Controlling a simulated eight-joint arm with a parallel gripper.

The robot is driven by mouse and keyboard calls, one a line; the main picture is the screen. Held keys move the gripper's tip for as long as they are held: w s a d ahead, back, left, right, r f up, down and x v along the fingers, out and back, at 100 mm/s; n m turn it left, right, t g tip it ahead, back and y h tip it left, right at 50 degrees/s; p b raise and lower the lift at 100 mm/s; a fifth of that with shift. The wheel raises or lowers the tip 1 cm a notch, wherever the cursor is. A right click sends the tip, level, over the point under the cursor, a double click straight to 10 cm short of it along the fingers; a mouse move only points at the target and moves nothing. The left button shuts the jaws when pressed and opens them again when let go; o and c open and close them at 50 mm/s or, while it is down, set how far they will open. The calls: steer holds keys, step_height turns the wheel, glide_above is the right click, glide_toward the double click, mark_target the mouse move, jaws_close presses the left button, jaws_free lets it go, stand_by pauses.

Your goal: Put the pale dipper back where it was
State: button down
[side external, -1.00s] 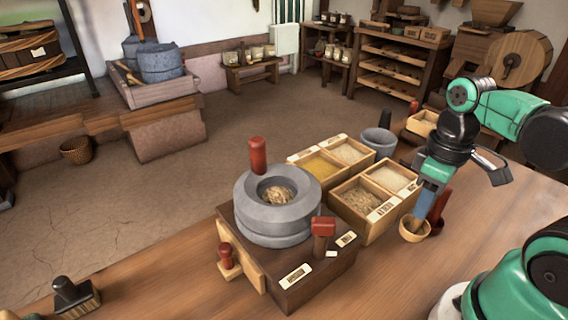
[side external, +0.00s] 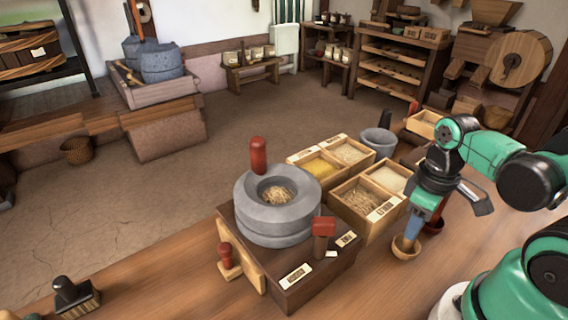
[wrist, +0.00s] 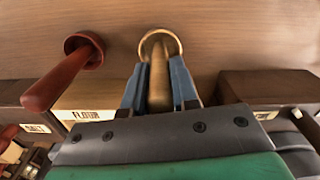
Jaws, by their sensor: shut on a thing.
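My gripper (side external: 414,228) is shut on the upright handle of the pale dipper, with blue fingers on both sides of it. The dipper's small bowl (side external: 404,249) hangs just below the fingers, at or close above the wooden counter; I cannot tell if it touches. In the wrist view the pale dipper (wrist: 160,43) shows its round rim beyond the fingertips (wrist: 159,88). A dark red dipper (wrist: 72,75) stands to its left there, apart from it. In the side view the red dipper (side external: 434,226) is just behind my gripper, partly hidden.
The grain box (side external: 366,208) with several compartments is left of my gripper. The stone quern (side external: 277,213) sits on a dark wooden base farther left. A grey mortar (side external: 379,145) stands behind the boxes. The counter in front of the dipper (side external: 385,285) is clear.

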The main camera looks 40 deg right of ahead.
steer(key=shift+f, duration=0.1)
steer(key=c, duration=0.7)
jaws_free()
step_height(320, 180, up, 12)
steer(key=shift+f, duration=0.1)
steer(key=w+a+f+t, duration=0.1)
steer(key=w+t, duration=0.1)
steer(key=w, duration=0.1)
steer(key=w+a+f+m+t, duration=0.1)
steer(key=w+a+t, duration=0.1)
steer(key=w, duration=0.1)
steer(key=w+a+f+t, duration=0.1)
steer(key=w+a+t, duration=0.1)
steer(key=w+t, duration=0.1)
steer(key=shift+w+m, duration=0.35)
steer(key=shift+m, duration=0.05)
